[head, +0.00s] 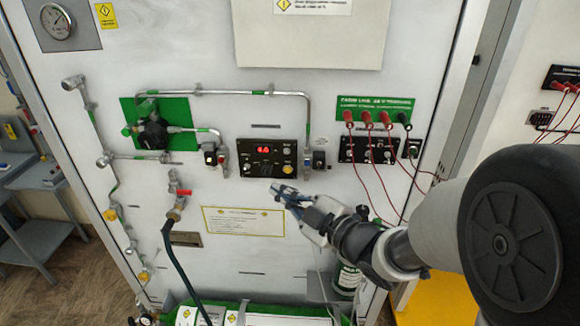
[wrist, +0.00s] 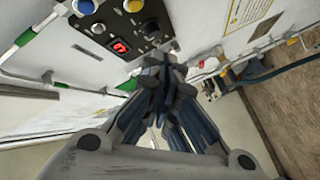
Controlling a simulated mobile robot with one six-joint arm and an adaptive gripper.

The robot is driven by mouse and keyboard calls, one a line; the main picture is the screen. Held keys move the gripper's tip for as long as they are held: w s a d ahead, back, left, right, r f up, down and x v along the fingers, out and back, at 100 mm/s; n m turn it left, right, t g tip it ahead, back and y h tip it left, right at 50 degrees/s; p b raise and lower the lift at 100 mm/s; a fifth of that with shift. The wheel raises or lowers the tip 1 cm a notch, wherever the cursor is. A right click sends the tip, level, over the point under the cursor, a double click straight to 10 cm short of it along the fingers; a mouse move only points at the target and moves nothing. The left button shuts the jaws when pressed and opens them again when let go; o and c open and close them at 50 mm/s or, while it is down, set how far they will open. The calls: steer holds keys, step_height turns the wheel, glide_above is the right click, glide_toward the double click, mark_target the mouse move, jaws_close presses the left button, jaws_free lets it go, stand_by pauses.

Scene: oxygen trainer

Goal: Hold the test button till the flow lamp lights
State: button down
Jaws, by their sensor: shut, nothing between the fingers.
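The black control panel (head: 240,172) on the white wall board has a lit red display (head: 263,149) and a yellow round button (head: 287,169) at its lower right. In the wrist view the display (wrist: 119,47), the yellow button (wrist: 133,5) and a black knob (wrist: 150,27) show. The labels are too small to read, so I cannot tell which part is the test button or the flow lamp. No lit lamp is clear apart from the display. My gripper (head: 276,188) is shut and empty. Its tips (wrist: 166,62) are just below the panel, seemingly apart from the yellow button.
A green plate with a black regulator (head: 152,135) and metal pipes is left of the panel. Red and black plugs with hanging leads (head: 367,120) are to the right. A hose (head: 182,258) hangs at lower left. A yellow-edged notice (head: 243,221) is below the panel.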

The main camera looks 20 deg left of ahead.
mark_target(288, 170)
steer(key=shift+w+a, duration=0.2)
steer(key=shift+w, duration=0.6)
steer(key=shift+w+a, duration=0.2)
steer(key=shift+w, duration=0.65)
steer(key=shift+w+a, duration=0.2)
steer(key=shift+w, duration=0.6)
steer(key=shift+w, duration=0.1)
steer(key=shift+w, duration=0.35)
steer(key=shift+w+a, duration=0.15)
steer(key=shift+w, duration=0.2)
steer(key=shift+s+b, duration=0.1)
steer(key=shift+b, duration=0.2)
stand_by(1.7)
steer(key=shift+s+d+b, duration=0.2)
steer(key=shift+s+b, duration=0.1)
steer(key=shift+s, duration=0.4)
